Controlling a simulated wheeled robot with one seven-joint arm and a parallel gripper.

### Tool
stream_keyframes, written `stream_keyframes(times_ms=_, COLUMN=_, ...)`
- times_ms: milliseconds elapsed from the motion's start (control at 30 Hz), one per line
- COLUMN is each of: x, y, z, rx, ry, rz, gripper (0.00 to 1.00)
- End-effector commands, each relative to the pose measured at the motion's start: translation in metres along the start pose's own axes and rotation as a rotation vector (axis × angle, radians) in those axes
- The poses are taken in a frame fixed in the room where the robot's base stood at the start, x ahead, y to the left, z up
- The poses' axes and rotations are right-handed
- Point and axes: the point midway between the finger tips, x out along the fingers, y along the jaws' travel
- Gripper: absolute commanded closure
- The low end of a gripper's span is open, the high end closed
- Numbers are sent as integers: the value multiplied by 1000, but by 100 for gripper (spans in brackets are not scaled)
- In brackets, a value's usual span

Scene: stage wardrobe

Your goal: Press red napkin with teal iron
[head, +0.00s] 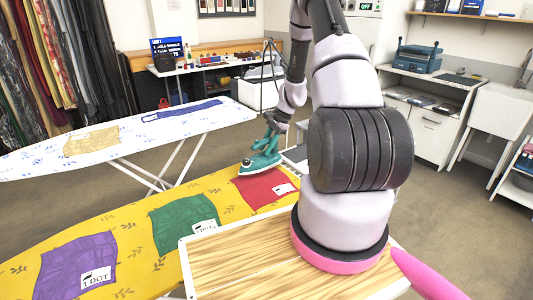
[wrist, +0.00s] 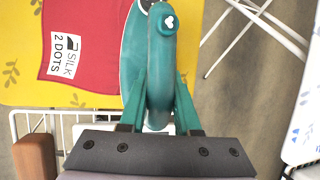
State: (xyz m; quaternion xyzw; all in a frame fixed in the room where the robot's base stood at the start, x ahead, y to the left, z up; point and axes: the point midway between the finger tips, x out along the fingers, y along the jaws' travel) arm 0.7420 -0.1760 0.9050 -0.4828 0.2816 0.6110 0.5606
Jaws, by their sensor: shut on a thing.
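The teal iron (head: 260,163) is at the far end of a yellow ironing board (head: 128,217), at the back-left edge of the red napkin (head: 262,189). My gripper (wrist: 157,112) is shut on the iron's handle, which fills the middle of the wrist view (wrist: 160,75). In the wrist view the iron overlaps the right edge of the red napkin (wrist: 105,25). I cannot tell whether its sole touches the cloth. The red napkin lies flat, with a white label reading "SILK 2 DOTS" (wrist: 67,55). The iron hides part of the napkin.
A green napkin (head: 180,222) and a purple napkin (head: 70,265), both labelled, lie nearer on the yellow board. A second, white patterned board (head: 130,130) stands behind with a tan cloth (head: 90,141) and a blue cloth (head: 182,110). A white wire rack (wrist: 60,122) adjoins the board's end.

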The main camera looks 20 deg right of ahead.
Motion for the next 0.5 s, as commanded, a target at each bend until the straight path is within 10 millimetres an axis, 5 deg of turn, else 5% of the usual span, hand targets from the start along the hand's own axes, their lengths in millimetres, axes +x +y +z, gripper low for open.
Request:
stream_keyframes(times_ms=133, x=-29, y=-6, z=12, rx=0, ry=2, rz=-2, gripper=100)
stream_keyframes(times_ms=500, x=-48, y=-9, z=20, rx=2, ry=2, rz=-1, gripper=100)
